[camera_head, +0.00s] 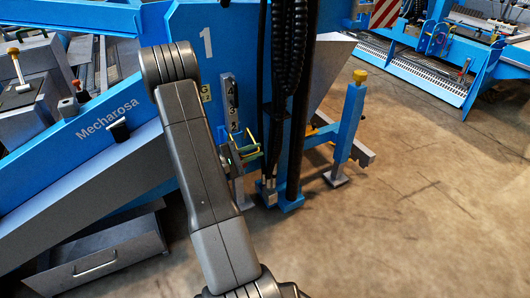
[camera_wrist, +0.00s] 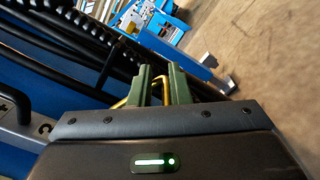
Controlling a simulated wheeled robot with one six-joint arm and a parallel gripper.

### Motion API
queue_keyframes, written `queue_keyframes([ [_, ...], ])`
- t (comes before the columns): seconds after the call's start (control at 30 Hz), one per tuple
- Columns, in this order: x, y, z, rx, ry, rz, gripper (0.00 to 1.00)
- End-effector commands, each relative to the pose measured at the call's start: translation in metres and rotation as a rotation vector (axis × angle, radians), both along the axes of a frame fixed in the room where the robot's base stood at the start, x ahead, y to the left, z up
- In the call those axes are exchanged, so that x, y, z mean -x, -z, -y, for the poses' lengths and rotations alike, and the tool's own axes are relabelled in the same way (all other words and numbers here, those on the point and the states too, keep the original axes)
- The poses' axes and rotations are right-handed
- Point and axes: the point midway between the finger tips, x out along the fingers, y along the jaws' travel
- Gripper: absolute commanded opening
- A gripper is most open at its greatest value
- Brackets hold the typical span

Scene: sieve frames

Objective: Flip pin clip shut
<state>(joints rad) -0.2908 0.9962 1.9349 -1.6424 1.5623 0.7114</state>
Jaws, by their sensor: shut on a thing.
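The pin clip (camera_wrist: 120,103) shows in the wrist view as a brass-yellow wire. It passes between the two green fingers of my gripper (camera_wrist: 160,75) and sticks out a little on the left. My gripper is shut on this wire. In the head view my gripper (camera_head: 238,156) is small and partly hidden behind my forearm, beside the blue machine's post. Yellow-green wire shows next to it there. The pin itself and how far the clip is swung cannot be made out.
A blue machine panel marked 1 (camera_head: 206,60) stands behind my arm, with black hoses (camera_head: 290,70) close right of the gripper. A blue support leg with a yellow knob (camera_head: 348,125) stands further right. An open grey drawer (camera_head: 100,262) is lower left. The concrete floor (camera_head: 430,190) at right is clear.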

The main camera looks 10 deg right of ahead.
Motion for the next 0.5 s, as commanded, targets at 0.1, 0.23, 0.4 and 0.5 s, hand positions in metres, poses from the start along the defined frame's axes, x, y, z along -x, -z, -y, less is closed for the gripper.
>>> queue_keyframes([
  [0.1,0.000,0.021,-0.009,-0.005,-0.005,-0.002,0.00],
  [0.23,-0.001,0.035,-0.011,-0.006,-0.006,-0.001,0.00],
  [0.4,-0.004,0.052,-0.013,-0.032,-0.008,0.073,0.00],
  [0.5,-0.006,0.062,-0.014,-0.065,-0.010,0.166,0.00],
])
